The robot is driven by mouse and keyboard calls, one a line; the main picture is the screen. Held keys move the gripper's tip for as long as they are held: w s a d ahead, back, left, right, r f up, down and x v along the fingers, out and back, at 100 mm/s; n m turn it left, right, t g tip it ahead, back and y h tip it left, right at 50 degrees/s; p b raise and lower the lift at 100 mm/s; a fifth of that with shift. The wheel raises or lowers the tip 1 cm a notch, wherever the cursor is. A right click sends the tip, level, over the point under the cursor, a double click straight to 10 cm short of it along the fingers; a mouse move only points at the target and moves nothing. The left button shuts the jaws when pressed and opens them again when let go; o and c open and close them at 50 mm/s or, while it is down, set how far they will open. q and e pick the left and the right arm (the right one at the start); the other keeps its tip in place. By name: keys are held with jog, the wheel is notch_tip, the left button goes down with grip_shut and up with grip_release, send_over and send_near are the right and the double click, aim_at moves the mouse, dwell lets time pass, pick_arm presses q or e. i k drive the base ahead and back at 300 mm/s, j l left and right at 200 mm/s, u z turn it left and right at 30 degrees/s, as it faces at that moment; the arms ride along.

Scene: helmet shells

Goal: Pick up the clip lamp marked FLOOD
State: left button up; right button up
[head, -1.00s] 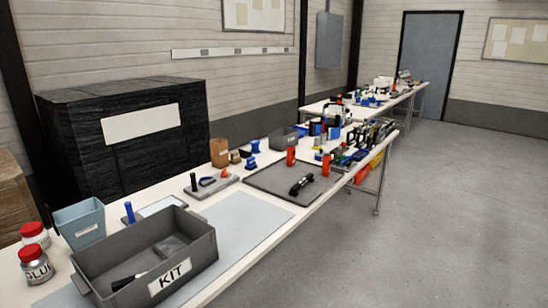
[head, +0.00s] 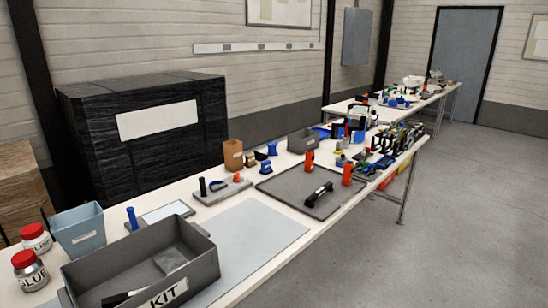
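I cannot make out the word FLOOD on anything, so I cannot tell which thing is the clip lamp. A dark grey tray (head: 283,189) on the near table holds a black bar-shaped item with pale parts (head: 318,195). Two upright orange items stand by it, one at the tray's back edge (head: 309,161) and one at its right side (head: 347,173). Many small tools and parts (head: 388,148) crowd the table's far end, too small to identify. Neither of my grippers is in view.
A grey bin marked KIT (head: 204,262) stands at the near end, beside a light blue bin (head: 78,233) and two red-lidded glue jars (head: 30,272). A black wrapped stack (head: 150,155) stands behind the table. The floor (head: 450,240) at right is clear.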

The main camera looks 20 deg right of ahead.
aim_at(309, 163)
jog(key=i+l+u, duration=0.15)
jog(key=l, duration=0.3)
jog(key=i+l+u, duration=0.15)
jog(key=l, duration=0.3)
jog(key=i+l+u, duration=0.1)
jog(key=l, duration=0.35)
jog(key=i+l+u, duration=0.15)
jog(key=l, duration=0.35)
jog(key=l+u, duration=0.15)
jog(key=l, duration=0.3)
jog(key=i+l, duration=0.05)
